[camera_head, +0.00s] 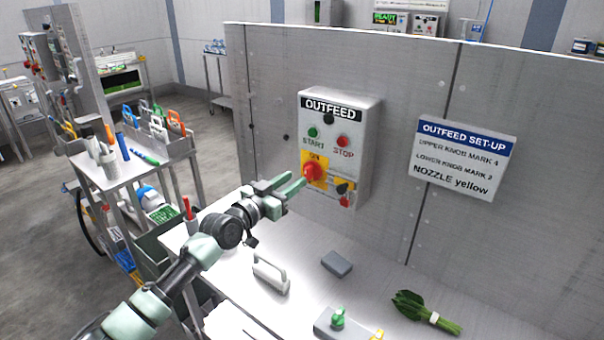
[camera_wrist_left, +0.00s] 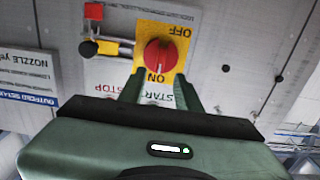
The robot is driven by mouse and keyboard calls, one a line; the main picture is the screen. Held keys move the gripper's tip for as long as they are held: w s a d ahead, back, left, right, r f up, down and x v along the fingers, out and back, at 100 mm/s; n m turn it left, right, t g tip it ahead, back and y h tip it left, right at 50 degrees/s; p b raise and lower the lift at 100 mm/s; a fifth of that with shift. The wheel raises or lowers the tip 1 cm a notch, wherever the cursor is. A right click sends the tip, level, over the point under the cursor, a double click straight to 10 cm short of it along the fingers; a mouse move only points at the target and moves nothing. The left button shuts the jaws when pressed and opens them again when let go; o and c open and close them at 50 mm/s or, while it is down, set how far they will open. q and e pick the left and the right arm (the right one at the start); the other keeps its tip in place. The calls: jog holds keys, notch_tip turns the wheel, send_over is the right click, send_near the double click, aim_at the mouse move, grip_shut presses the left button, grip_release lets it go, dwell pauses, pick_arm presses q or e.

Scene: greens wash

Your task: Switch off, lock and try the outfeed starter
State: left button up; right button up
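The grey outfeed starter box (camera_head: 357,120) is mounted on the panel. It has a green START button (camera_head: 313,132), a red STOP button (camera_head: 342,141) and a dark round fitting (camera_head: 328,118). Its red rotary knob (camera_head: 312,172) sits on a yellow ON/OFF plate; the wrist view shows the knob (camera_wrist_left: 159,56) inverted, its grip seemingly lined up with ON. A red block, perhaps a padlock (camera_head: 345,202), is at the black-and-yellow bracket (camera_head: 343,187) beside it. My left gripper (camera_head: 296,181) is open, its fingertips (camera_wrist_left: 159,80) just short of the knob. My right gripper is out of view.
The bench below holds a white-handled tool (camera_head: 270,275), a grey block (camera_head: 337,263), a green-knobbed fixture (camera_head: 338,318) and leafy greens (camera_head: 425,312). A set-up sign (camera_head: 465,157) hangs right of the box. A tool cart (camera_head: 140,170) stands left.

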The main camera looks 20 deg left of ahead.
aim_at(305, 172)
pick_arm(q)
jog(key=x, duration=0.5)
jog(key=shift+s, duration=0.1)
grip_shut()
